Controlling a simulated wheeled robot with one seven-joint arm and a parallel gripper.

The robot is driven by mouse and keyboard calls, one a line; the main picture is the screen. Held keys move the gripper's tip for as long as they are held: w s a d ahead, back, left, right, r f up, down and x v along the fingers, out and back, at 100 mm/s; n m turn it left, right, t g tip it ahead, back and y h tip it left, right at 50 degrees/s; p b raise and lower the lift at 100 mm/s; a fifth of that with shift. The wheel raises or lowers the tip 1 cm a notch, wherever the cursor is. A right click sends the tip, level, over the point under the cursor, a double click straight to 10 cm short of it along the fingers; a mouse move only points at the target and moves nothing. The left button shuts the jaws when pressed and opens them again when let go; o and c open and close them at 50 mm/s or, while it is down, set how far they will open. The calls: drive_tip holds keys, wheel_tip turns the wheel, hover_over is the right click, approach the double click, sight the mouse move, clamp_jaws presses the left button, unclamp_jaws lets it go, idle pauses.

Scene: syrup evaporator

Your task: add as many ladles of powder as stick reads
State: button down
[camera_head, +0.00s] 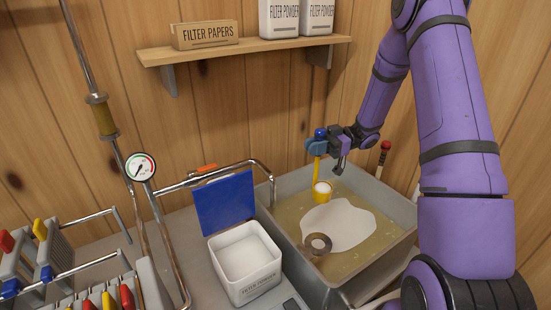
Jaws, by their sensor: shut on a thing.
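My gripper (322,146) is shut on the handle of a yellow ladle (324,196) with a blue knob on top. The ladle hangs upright over the grey pan (407,205), and white powder shows in its cup. The pan holds yellowish liquid (372,248) with a broad white powder patch (340,223) on it. The open white filter powder tub (247,281) stands left of the pan, its blue lid (224,203) raised and white powder inside.
A shelf (240,50) above holds a filter papers box (206,35) and two powder containers. A pressure gauge (141,167), pipes and a filter press with coloured tabs (104,300) fill the left.

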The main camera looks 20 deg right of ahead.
drive_tip(key=s+d, duration=0.2)
drive_tip(key=d, duration=0.8)
drive_tip(key=n+t+h, duration=0.2)
drive_tip(key=h, duration=1.3)
approach(316, 198)
drive_tip(key=x, duration=0.9)
drive_tip(key=shift+w+f, duration=0.1)
drive_tip(key=shift+f, duration=0.25)
drive_tip(key=shift+f+h, duration=1)
drive_tip(key=shift+f, duration=0.2)
drive_tip(key=shift+w+a, duration=0.15)
